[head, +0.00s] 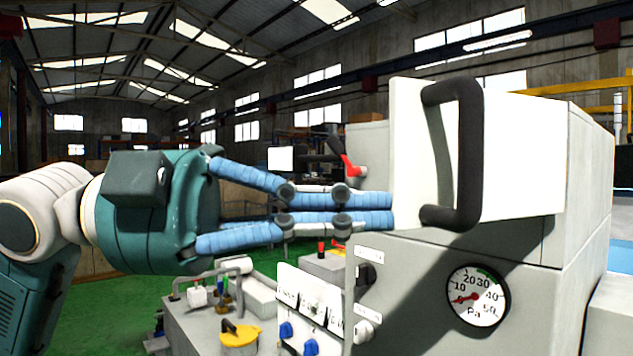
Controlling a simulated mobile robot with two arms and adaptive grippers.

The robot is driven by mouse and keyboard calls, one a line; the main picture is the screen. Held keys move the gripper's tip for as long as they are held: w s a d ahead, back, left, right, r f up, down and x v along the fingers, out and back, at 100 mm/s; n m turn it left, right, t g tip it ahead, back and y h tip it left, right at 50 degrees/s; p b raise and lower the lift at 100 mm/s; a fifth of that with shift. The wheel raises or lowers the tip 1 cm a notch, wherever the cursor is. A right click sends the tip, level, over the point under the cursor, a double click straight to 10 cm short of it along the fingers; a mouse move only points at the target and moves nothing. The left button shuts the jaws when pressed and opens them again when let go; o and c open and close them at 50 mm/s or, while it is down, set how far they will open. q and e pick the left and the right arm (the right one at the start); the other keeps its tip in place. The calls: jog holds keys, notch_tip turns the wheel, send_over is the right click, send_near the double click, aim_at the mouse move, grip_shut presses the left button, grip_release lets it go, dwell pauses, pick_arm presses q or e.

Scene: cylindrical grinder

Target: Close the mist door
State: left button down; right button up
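The mist door (520,150) is a white panel with a black bar handle (468,150) on its face. It stands out from the front of a grey cabinet (590,180) and casts a shadow below, so it looks open; how far I cannot tell. My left gripper (392,209) comes in from the left with its two blue fingers close together and nothing visible between them. Its fingertips are at the door's left edge, away from the handle; whether they touch it is unclear. My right gripper is not in view.
A round pressure gauge (477,296) sits on the cabinet front below the door. Lower down are a control panel with blue knobs (311,346), a yellow lid (240,333) and small fittings. A red lever (351,166) is behind the fingers. Open green floor (110,300) lies at left.

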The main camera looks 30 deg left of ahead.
aim_at(409, 204)
pick_arm(q)
jog(key=w+p, duration=0.1)
jog(key=w, duration=0.1)
jog(key=w+d+p, duration=0.1)
jog(key=w, duration=0.1)
jog(key=shift+w, duration=0.4)
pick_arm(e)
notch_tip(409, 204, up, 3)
pick_arm(q)
jog(key=shift+w, duration=0.1)
